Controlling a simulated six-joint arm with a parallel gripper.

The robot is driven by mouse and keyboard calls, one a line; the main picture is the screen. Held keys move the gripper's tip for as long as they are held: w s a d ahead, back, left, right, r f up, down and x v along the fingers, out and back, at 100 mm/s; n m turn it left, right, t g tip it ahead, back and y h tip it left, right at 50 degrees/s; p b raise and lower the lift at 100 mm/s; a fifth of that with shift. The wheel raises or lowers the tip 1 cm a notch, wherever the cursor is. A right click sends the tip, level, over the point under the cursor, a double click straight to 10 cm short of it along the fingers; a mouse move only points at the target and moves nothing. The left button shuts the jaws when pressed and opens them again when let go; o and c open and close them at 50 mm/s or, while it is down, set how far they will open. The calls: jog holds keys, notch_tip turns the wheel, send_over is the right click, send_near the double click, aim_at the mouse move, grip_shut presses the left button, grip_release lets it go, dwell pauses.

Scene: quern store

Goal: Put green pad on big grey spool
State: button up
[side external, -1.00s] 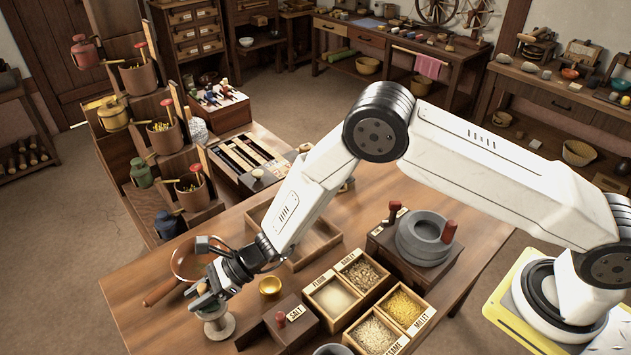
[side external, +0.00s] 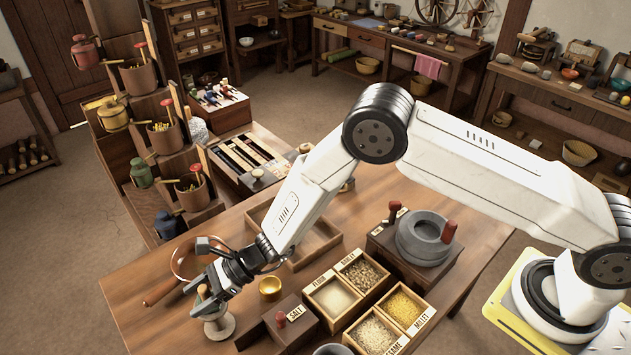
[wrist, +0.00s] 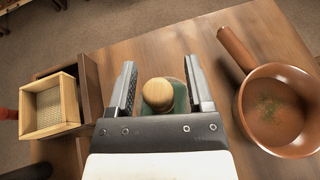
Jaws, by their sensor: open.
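My gripper (side external: 207,296) is open low over the front left of the table. In the wrist view its two fingers (wrist: 162,72) stand either side of a round wooden knob (wrist: 157,94), with a gap on both sides. Dark green (wrist: 181,97) shows beneath and beside the knob; it looks like the green pad, mostly hidden by the knob and gripper. In the side view a pale grey spool-shaped stand (side external: 219,327) is directly below the fingers. I cannot tell whether it is the big grey spool, or whether the pad rests on it.
A brown pan (side external: 161,290) lies left of my gripper, and right in the wrist view (wrist: 277,112). A small brass bowl (side external: 270,288), the salt box (side external: 291,325) and grain boxes (side external: 334,298) stand to the right. A grey quern (side external: 424,238) is further right.

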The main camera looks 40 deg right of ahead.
jog(key=v, duration=1.2)
dwell(0.6)
jog(key=s+d+r+n+h, duration=0.3)
jog(key=s+d+n+h, duration=0.1)
jog(key=d+n, duration=0.3)
jog(key=s+d+r+n+h, duration=0.3)
jog(key=s+d+n, duration=0.3)
jog(key=d, duration=0.4)
jog(key=s+d+r+n+h, duration=0.4)
jog(key=s+d+n+h, duration=0.1)
jog(key=d, duration=0.4)
jog(key=n+h, duration=0.1)
jog(key=n, duration=0.1)
jog(key=shift+d+n, duration=0.4)
